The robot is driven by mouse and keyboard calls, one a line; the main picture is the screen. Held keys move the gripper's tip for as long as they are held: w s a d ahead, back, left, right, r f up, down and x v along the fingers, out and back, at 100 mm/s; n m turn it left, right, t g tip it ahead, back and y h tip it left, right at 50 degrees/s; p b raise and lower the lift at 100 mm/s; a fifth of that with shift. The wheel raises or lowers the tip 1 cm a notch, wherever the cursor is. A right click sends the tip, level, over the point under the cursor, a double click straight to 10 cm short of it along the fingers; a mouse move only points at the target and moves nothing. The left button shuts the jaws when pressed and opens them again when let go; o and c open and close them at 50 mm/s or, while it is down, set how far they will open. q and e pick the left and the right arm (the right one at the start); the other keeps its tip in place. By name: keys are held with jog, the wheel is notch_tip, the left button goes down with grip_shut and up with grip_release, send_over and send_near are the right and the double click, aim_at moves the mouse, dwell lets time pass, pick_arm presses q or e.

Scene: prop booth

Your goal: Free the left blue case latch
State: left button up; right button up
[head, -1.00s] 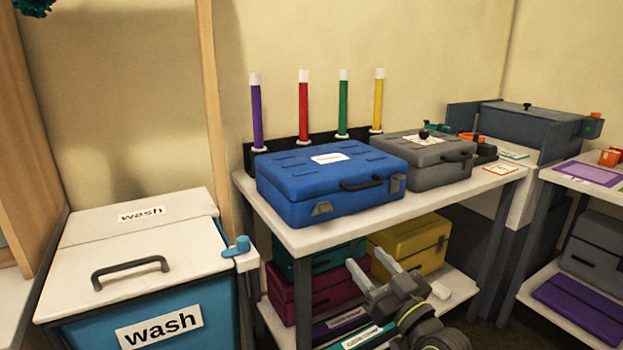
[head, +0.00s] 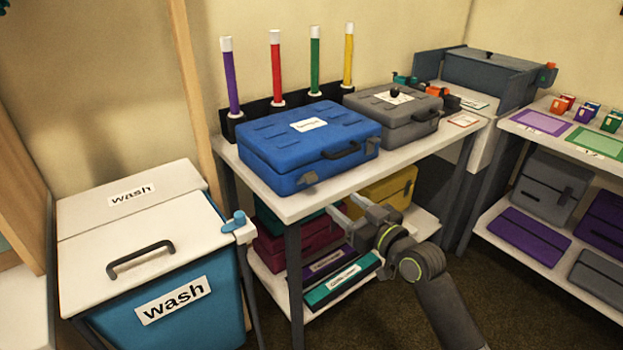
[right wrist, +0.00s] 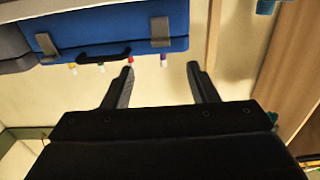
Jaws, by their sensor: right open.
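The blue case (head: 285,140) lies closed on the white table, its dark handle (head: 340,150) on the front face. Its left latch (head: 308,178) is a grey tab near the front left corner; the right latch (head: 372,147) is at the other end. I cannot tell whether the left latch is fastened. My right gripper (head: 346,206) is open and empty, in front of and below the case's front edge, apart from it. In the right wrist view the picture is turned over: the left latch (right wrist: 160,32) shows beyond the gap between the open fingers (right wrist: 161,78). My left gripper is not in view.
A grey case (head: 395,115) stands right of the blue one. Coloured tubes (head: 277,70) stand behind. The table's front edge (head: 350,185) and the lower shelf with cases (head: 385,190) are close to my right gripper. A wash bin (head: 150,250) stands at left.

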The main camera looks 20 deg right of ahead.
aim_at(312, 178)
jog(key=x, duration=1.1)
jog(key=shift+w+a, duration=0.25)
jog(key=shift+w, duration=0.45)
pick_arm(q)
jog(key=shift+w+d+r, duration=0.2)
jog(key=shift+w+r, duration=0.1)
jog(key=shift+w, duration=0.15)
pick_arm(e)
jog(key=shift+w, duration=0.2)
jog(key=shift+c, duration=0.3)
jog(key=c, duration=0.9)
pick_arm(q)
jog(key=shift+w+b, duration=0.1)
jog(key=shift+b, duration=0.2)
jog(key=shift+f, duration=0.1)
pick_arm(e)
jog(key=shift+f, duration=0.1)
